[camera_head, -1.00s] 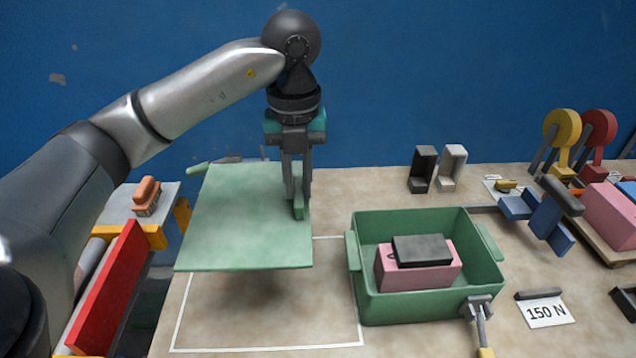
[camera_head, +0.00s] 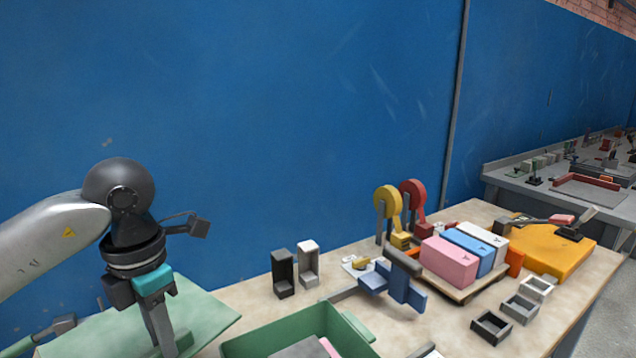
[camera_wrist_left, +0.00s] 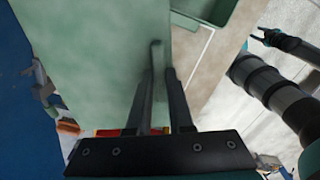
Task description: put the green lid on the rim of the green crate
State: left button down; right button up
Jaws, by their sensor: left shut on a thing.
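The flat green lid (camera_head: 207,312) is at the lower left of the head view, partly cut off by the bottom edge. My left gripper (camera_head: 162,338) is shut on the lid's upright handle. In the left wrist view the lid (camera_wrist_left: 85,50) fills the left part, with the handle between the fingers (camera_wrist_left: 160,85). The green crate (camera_head: 280,335) is right of the lid, mostly below the head view. A crate corner (camera_wrist_left: 228,15) shows at the top of the wrist view, beside the lid. My right gripper (camera_wrist_left: 264,37) shows small there; its jaw state is unclear.
A dark grey and a pink block show inside the crate. Behind it stand a black bracket (camera_head: 283,275) and a white bracket (camera_head: 308,265). Blue clamp-like parts (camera_head: 392,285) and pink, blue and white blocks (camera_head: 470,250) lie to the right. A blue wall closes the back.

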pick_arm(q)
jog(key=m, duration=0.2)
jog(key=d+m, duration=0.1)
jog(key=m, duration=0.4)
jog(key=shift+s+d, duration=0.1)
jog(key=shift+d, duration=0.15)
jog(key=m, duration=0.3)
jog(key=d+m, duration=0.1)
jog(key=m, duration=0.2)
jog(key=shift+s+d+r+m, duration=0.1)
jog(key=shift+s+d+m, duration=0.1)
jog(key=shift+m, duration=0.2)
jog(key=m, duration=0.2)
jog(key=d+m, duration=0.1)
jog(key=m, duration=0.2)
jog(key=shift+s, duration=0.2)
jog(key=m, duration=0.3)
jog(key=shift+s+d+m, duration=0.1)
jog(key=shift+d+m, duration=0.2)
jog(key=s+d+f+m, duration=0.1)
jog(key=s+f+m, duration=0.3)
jog(key=m, duration=0.2)
jog(key=shift+f+m, duration=0.2)
jog(key=shift+m, duration=0.1)
